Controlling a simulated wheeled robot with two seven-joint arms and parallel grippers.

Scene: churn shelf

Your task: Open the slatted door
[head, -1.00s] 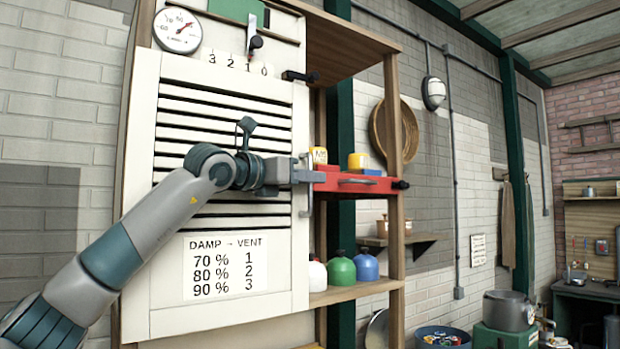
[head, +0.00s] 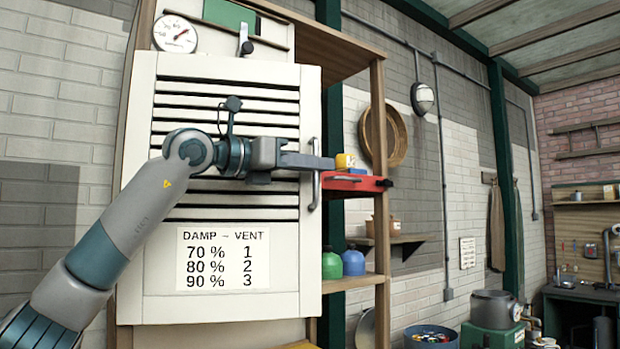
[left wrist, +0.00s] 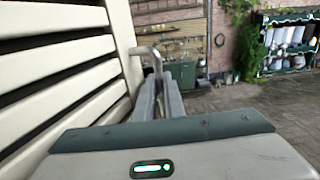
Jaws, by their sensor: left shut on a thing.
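A grey vertical bar handle (head: 315,172) sits near the door's right edge. My left gripper (head: 318,163) is shut on this handle. In the left wrist view the fingers close around the handle (left wrist: 150,52), whose top bends above them. My right gripper is not in view.
A red drawer (head: 355,184) sticks out right of the handle, with a yellow mug (head: 345,161) on it. Green (head: 331,265) and blue (head: 353,262) bottles stand on the shelf below. A gauge (head: 175,34) hangs above the door. The floor in the left wrist view looks clear (left wrist: 240,110).

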